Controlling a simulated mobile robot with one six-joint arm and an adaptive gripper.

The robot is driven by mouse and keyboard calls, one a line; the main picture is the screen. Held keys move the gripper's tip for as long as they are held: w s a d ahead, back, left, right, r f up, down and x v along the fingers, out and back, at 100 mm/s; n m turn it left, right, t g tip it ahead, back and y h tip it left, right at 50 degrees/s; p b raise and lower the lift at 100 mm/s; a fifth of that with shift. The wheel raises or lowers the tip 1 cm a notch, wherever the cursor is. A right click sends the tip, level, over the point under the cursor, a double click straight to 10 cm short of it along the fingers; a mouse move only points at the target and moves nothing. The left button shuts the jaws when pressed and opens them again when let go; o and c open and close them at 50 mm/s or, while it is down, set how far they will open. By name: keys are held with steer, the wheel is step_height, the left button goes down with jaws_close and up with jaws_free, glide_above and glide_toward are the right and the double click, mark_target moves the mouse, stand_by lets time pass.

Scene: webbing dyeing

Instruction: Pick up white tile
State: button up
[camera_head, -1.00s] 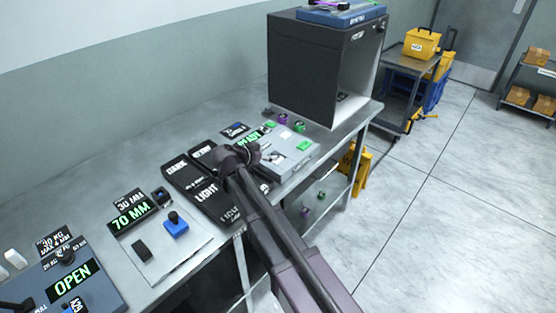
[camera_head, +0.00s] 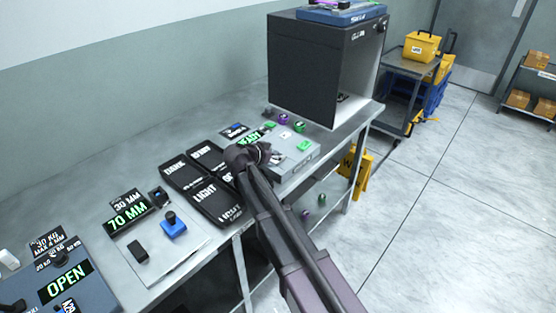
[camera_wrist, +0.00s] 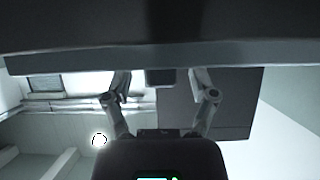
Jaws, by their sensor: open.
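My gripper (camera_head: 272,157) is at the front of the bench, over the near-left part of a grey box with a green button. In the head view it is small and partly hidden by my arm. I cannot make out the white tile for certain. A small pale patch (camera_head: 285,134) shows on top of the grey box (camera_head: 290,150), but I cannot tell what it is.
A 70 MM panel (camera_head: 128,213) and an OPEN panel (camera_head: 65,283) are further left. A dark open-fronted cabinet (camera_head: 305,65) stands behind.

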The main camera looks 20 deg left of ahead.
jaws_close()
stand_by(0.3)
steer(key=shift+r, duration=0.15)
step_height(320, 180, up, 3)
steer(key=p, duration=0.3)
steer(key=s+d+r+p, duration=0.1)
steer(key=s+d, duration=0.1)
steer(key=s, duration=0.5)
steer(key=s+d+p, duration=0.1)
steer(key=s+d, duration=0.1)
steer(key=s, duration=0.6)
steer(key=shift+s+d+r, duration=0.2)
steer(key=shift+r, duration=0.15)
steer(key=shift+w+r+p, duration=0.15)
steer(key=shift+r+p, duration=1.7)
steer(key=shift+r, duration=0.05)
